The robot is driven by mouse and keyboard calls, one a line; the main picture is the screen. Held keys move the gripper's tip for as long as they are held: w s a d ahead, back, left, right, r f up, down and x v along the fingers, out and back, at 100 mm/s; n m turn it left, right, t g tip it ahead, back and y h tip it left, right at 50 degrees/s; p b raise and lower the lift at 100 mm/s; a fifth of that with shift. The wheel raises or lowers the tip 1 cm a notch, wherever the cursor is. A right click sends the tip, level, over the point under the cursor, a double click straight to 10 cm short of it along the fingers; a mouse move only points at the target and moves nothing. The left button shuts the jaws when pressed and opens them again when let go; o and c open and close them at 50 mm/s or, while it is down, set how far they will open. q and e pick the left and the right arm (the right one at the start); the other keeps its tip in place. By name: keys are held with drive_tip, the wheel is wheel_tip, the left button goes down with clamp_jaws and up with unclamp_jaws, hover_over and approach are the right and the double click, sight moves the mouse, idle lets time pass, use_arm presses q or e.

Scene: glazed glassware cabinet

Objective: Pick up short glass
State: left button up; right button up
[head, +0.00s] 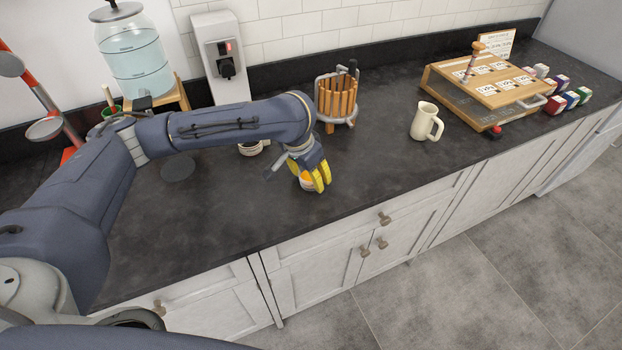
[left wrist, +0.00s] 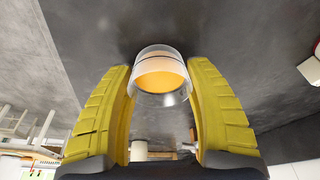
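The short glass (head: 306,184) holds an orange drink and stands on the dark counter in the head view. In the left wrist view the glass (left wrist: 160,78) is clear, with its orange contents showing between the yellow fingers. My left gripper (head: 318,180) reaches down over it and partly hides it in the head view. In the left wrist view the left gripper (left wrist: 160,88) has one finger on each side of the glass, very close to its wall. I cannot tell whether the fingers press on it. My right gripper is not in view.
A cream mug (head: 421,122) stands to the right, and a wooden slatted press (head: 337,98) behind. A wooden display box (head: 487,88) with small coloured boxes is further right. A water dispenser (head: 134,58) stands back left. The counter in front of the mug is clear.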

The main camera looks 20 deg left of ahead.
use_arm(q)
drive_tip(key=c, duration=0.8)
drive_tip(key=shift+r, duration=0.25)
